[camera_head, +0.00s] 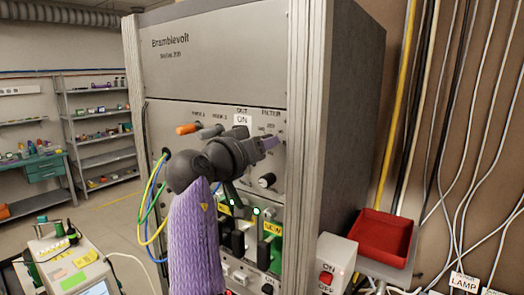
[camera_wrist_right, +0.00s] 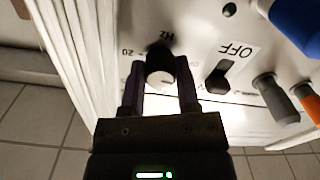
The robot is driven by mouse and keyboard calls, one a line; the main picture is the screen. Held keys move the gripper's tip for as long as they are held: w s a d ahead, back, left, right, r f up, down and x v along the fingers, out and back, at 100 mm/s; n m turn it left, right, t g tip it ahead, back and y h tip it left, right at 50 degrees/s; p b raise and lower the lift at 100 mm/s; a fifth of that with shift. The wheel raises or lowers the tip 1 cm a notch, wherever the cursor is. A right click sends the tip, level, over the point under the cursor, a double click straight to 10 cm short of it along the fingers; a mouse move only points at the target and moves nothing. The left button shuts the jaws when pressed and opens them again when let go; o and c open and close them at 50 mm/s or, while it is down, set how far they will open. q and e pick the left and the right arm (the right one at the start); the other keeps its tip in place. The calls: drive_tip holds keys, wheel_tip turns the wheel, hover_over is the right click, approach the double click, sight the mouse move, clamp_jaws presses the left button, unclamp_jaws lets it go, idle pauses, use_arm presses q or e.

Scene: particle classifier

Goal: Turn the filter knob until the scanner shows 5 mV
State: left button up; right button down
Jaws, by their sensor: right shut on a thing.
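The knob (camera_wrist_right: 160,72), black with a pale face, sits on the white panel below a "Hz" mark and beside a "20" in the right wrist view. My right gripper (camera_wrist_right: 160,85) is shut on it, with one purple finger on each side. In the head view my right gripper (camera_head: 270,142) reaches across the upper panel of the Bramblevolt cabinet (camera_head: 215,50) and hides this knob. A grey device with a small screen (camera_head: 98,288) stands at the lower left. I cannot tell whether it is the scanner, and its reading is illegible. My left gripper is not in view.
A black rocker switch (camera_wrist_right: 218,78) marked OFF is close beside the gripper, with grey and orange handles beyond it. Another knob (camera_head: 267,180) is below the gripper. Cables (camera_head: 152,205) hang at the cabinet's left. A red tray (camera_head: 383,238) is at the right.

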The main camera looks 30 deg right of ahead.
drive_tip(key=shift+m+b, duration=2.25)
drive_tip(key=shift+m, duration=1.35)
drive_tip(key=shift+c, duration=1.6)
unclamp_jaws()
drive_tip(key=b+v, duration=0.3)
drive_tip(key=v, duration=0.7)
drive_tip(key=shift+b, duration=0.35)
